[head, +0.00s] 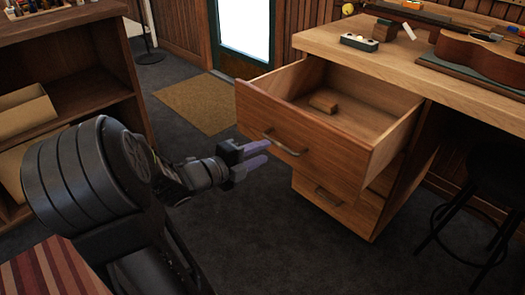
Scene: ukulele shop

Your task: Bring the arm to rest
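My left arm (95,180) comes in from the left, with its elbow bulky in the lower left. My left gripper (267,151) is open, with a gap between its two fingers and nothing held in it. In the picture it overlaps the front of the open drawer (340,145), just left of the drawer's handle (285,143). I cannot tell whether it touches the handle; it looks apart from it. My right gripper is not in view.
The drawer stands pulled out from the workbench (380,60) with a small wooden block (323,102) inside. A ukulele (480,50) lies on the bench. A dark stool (490,165) stands at right, a shelf (75,85) at left.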

